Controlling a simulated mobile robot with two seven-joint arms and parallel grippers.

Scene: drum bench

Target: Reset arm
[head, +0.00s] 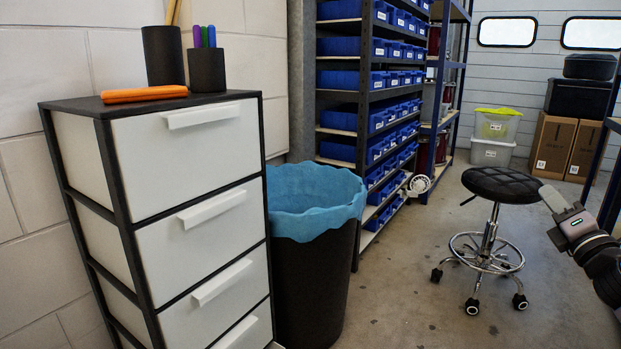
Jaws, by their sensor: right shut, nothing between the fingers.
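My right gripper (549,202) is at the right edge of the head view, on the end of my dark right arm. It points up and to the left, in front of the stool's seat from this viewpoint. Its fingers are shut with nothing between them. It appears to hang in free air, touching nothing that I can see. Most of the right arm is cut off by the picture's edge. My left gripper and left arm are not in view.
A white drawer unit (190,165) stands at the left, drawers closed. A black bin (315,285) with a blue liner stands beside it. Shelves of blue boxes (340,77) are behind. A black stool (500,184) stands near my right gripper. The floor between bin and stool is clear.

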